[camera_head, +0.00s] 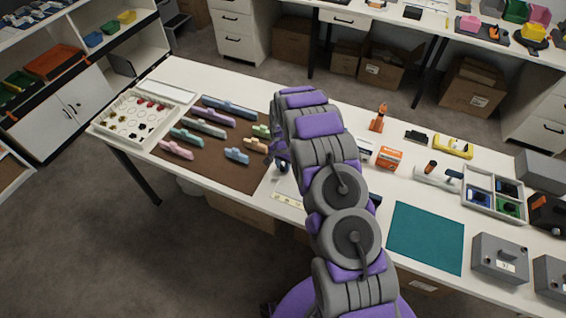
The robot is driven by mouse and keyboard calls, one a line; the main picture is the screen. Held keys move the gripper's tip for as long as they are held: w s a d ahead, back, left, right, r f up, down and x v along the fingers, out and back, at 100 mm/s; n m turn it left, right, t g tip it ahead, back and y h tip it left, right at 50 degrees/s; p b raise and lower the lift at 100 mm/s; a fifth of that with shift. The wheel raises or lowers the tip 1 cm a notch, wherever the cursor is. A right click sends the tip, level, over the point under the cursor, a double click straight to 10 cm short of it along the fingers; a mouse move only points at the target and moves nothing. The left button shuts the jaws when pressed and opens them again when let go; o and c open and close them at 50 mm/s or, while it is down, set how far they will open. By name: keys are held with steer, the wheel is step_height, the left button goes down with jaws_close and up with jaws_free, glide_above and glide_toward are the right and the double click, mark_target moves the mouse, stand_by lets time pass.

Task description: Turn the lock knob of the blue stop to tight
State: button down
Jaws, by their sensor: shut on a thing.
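A light blue piece (236,155) lies on the brown mat, left of my gripper, and a longer darker blue piece (229,106) lies at the mat's back edge. Each has a small raised part in its middle; I cannot tell which is the blue stop, or read any knob's setting. My gripper (282,165) is low over the table at the mat's right edge, partly behind my arm. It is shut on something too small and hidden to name. A dark blue edge (376,198) shows right of my arm.
Several other coloured pieces lie on the brown mat (225,178). A compartment tray (110,128) stands at the left. Right of my arm are an orange-and-white box (389,158), a teal mat (425,238), a divided tray (466,202) and grey boxes (498,258).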

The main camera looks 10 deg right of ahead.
mark_target(283, 166)
steer(key=shift+m, duration=1.2)
steer(key=shift+p, duration=0.3)
steer(key=c, duration=0.9)
jaws_free()
steer(key=shift+o, duration=0.2)
step_height(283, 166, up, 17)
steer(key=p, duration=0.1)
steer(key=shift+r+p, duration=0.15)
steer(key=shift+p, duration=0.15)
steer(key=shift+a, duration=0.1)
